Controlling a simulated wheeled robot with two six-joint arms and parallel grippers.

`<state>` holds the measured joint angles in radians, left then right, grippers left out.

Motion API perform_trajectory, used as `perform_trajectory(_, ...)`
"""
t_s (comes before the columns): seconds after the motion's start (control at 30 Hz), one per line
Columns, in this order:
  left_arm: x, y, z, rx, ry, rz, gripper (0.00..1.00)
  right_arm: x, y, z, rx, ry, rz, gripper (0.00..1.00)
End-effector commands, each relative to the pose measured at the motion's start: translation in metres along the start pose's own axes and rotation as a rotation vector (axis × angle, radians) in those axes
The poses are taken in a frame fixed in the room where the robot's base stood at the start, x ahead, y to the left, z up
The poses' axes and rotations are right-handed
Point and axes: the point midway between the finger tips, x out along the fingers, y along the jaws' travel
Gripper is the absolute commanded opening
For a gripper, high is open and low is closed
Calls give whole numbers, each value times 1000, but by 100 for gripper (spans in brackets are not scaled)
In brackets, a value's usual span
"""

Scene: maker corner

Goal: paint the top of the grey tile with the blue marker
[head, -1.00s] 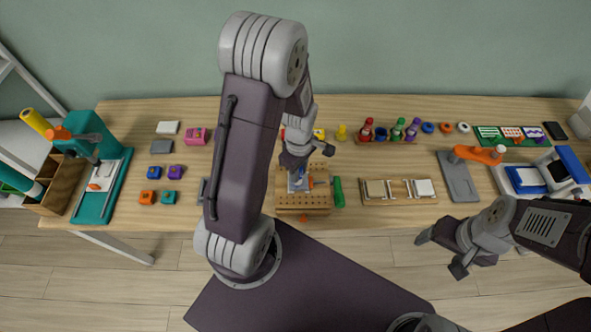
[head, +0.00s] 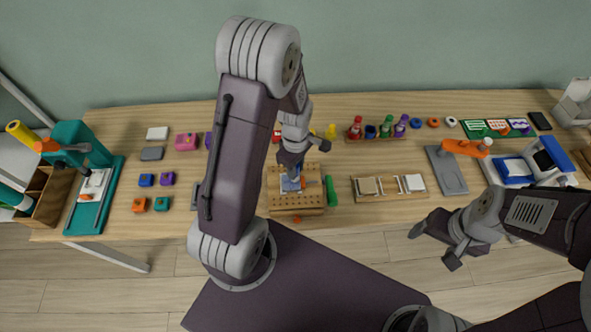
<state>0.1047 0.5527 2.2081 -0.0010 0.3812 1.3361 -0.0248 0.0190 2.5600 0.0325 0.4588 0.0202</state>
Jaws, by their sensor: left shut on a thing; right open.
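The grey tile (head: 290,187) lies on a wooden board with holes (head: 297,202) near the front middle of the table, with blue showing on its top. My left gripper (head: 292,161) is above it, shut on the blue marker (head: 297,173). The marker points down at the tile; I cannot tell whether its tip touches. The gripper and marker hide part of the tile. My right gripper (head: 432,251) is open and empty, in front of the table's front edge at the right.
An orange clamp part (head: 311,183) and a green cylinder (head: 331,191) are right of the tile. A wooden tray (head: 391,195) with pale squares is further right. Paint bottles (head: 386,126) stand behind. Small coloured blocks (head: 161,204) lie left. My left arm hides some of the table.

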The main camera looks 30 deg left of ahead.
Motion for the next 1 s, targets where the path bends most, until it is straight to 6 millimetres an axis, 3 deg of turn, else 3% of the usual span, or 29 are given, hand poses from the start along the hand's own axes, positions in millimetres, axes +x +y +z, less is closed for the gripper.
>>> perform_trajectory(0.43,0,9,-7,1,0,-1,0,-4,0,0,0,0,0,76)
perform_trajectory(1.0,0,1,-18,0,0,-1,0,-7,0,-1,0,0,0,76)
